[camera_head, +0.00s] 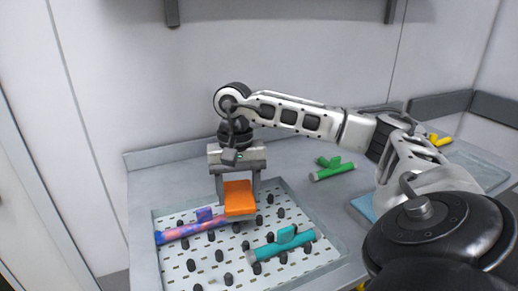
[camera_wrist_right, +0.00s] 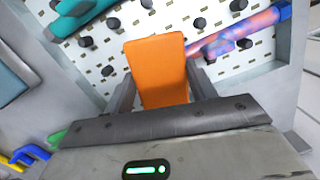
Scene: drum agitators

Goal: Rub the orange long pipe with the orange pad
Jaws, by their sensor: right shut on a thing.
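The orange pad (camera_head: 239,196) is a flat block held between the fingers of my right gripper (camera_head: 238,190), which is shut on it. It also shows in the right wrist view (camera_wrist_right: 158,70). A long pipe (camera_head: 188,230) blotched in pink, orange and blue lies on the pegged tray, left of the gripper; no plainly orange pipe shows. In the wrist view the pipe (camera_wrist_right: 235,32) runs off to the upper right. I cannot tell whether pad and pipe touch. My left gripper is out of view.
The white pegged tray (camera_head: 169,265) sits on the grey table. A small purple piece (camera_head: 204,214) is at the long pipe. A teal pipe (camera_head: 270,252) lies to the right. A green pipe (camera_head: 333,172) and yellow pieces (camera_head: 440,140) are farther back. A wall stands behind.

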